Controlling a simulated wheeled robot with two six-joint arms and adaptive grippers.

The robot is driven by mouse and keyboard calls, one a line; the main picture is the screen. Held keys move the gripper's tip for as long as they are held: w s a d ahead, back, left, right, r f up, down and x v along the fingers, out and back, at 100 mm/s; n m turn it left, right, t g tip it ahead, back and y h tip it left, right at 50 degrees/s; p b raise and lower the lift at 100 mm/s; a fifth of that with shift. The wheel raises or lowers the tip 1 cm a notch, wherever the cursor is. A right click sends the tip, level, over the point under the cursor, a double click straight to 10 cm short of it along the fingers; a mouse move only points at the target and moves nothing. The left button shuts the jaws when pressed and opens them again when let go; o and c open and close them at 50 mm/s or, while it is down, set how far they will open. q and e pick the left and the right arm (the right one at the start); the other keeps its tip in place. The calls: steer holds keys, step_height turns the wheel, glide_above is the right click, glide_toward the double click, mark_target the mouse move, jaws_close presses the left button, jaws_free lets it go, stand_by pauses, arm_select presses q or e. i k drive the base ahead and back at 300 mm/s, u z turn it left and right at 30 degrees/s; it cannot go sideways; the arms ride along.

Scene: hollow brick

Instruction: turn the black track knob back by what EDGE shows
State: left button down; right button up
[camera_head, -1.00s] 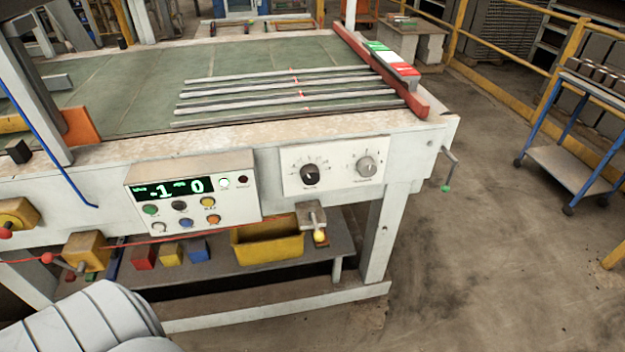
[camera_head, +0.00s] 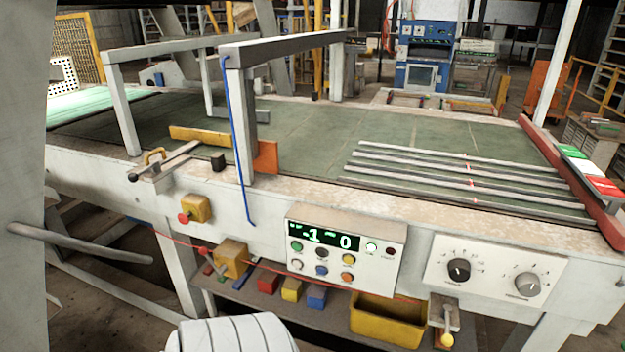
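The black knob (camera_head: 459,270) sits on the left of a white dial plate (camera_head: 494,272) on the machine's front, with a ring of marks around it. A grey knob (camera_head: 527,284) is to its right. The small lettering under both is too small to read. Left of the plate is a control box with a lit green display (camera_head: 323,237) that reads about "-1" and "0"; its tiny labels, including any EDGE label, are not legible. A white lamp is lit beside the display. Neither gripper is in view.
The green bed (camera_head: 420,130) carries several grey strips (camera_head: 460,175) with red marks. A red rail (camera_head: 575,180) with a green, white and red scale (camera_head: 590,170) stands at right. A yellow bin (camera_head: 388,318) and a yellow-tipped lever (camera_head: 446,325) are below the controls.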

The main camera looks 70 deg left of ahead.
mark_target(459, 270)
steer(key=k, duration=1.25)
steer(key=z, duration=0.5)
steer(key=i, duration=1.6)
steer(key=u, duration=0.85)
